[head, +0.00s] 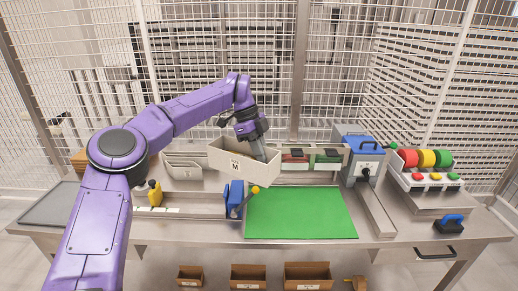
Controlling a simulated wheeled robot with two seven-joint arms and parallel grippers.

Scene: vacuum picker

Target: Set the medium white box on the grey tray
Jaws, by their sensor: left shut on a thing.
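The medium white box (230,168), marked M, hangs in the air over the back middle of the bench, slightly tilted. My left gripper (258,153) comes down over it from above and is shut on the box at its right side; the fingertips are partly hidden by the box. The grey tray (45,207) lies flat at the far left of the bench, partly hidden by my left arm, and its visible part is bare. My right gripper is not in view.
A green mat (300,213) lies clear at the middle front. A blue clamp (235,198) with a yellow knob stands left of it. A yellow item (154,193) stands near my left arm. Another white box (183,168) stands behind. A blue-topped grey machine (362,160) stands right.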

